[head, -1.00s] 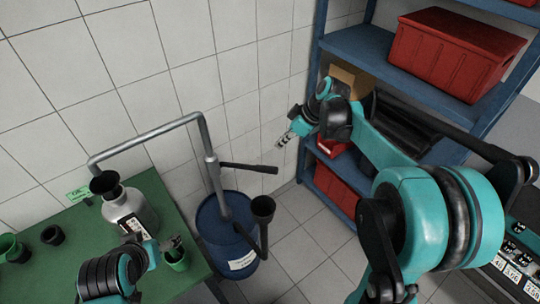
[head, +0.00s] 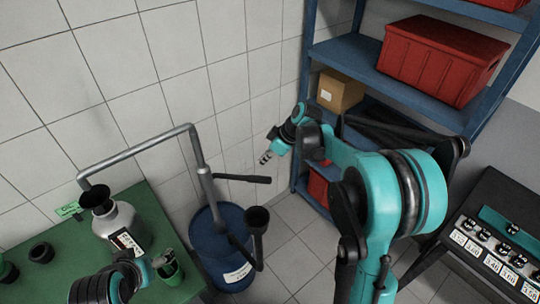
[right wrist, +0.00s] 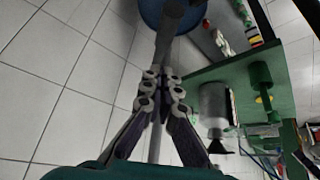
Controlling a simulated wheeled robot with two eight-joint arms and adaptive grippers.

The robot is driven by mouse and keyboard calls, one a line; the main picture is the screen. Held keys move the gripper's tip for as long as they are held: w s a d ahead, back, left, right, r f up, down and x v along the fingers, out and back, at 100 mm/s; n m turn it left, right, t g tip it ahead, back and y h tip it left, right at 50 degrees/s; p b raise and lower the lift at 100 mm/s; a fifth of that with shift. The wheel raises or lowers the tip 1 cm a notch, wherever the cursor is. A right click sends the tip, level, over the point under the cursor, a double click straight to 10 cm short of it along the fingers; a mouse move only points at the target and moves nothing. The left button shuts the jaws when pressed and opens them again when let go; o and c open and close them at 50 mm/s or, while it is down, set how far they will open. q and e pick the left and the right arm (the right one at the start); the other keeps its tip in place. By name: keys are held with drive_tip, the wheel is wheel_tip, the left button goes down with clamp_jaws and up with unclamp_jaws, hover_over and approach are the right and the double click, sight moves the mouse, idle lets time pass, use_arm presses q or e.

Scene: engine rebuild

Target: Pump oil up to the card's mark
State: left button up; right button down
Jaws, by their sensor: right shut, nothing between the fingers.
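A blue oil drum (head: 217,248) stands on the floor with a grey hand pump (head: 205,183) on top. The pump's black lever (head: 242,179) points right. Its bent pipe (head: 135,152) ends over a black funnel (head: 95,197) in a grey can (head: 120,223) on the green table. A small green card (head: 68,210) lies behind the can; its writing is unreadable. The oil level is hidden.
A blue shelf (head: 385,85) with red bins (head: 440,62) stands behind my right arm. A dark bench (head: 490,205) is at right.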

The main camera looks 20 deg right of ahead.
sight(263, 177)
drive_tip(key=f, duration=0.4)
drive_tip(key=shift+w+a+f+b, duration=0.25)
drive_tip(key=shift+a+b, duration=0.05)
drive_tip(key=shift+b, duration=0.05)
drive_tip(key=shift+s+d+f, duration=0.15)
drive_tip(key=shift+d+f, duration=0.05)
drive_tip(key=shift+f, duration=0.55)
drive_tip(key=shift+f, duration=0.1)
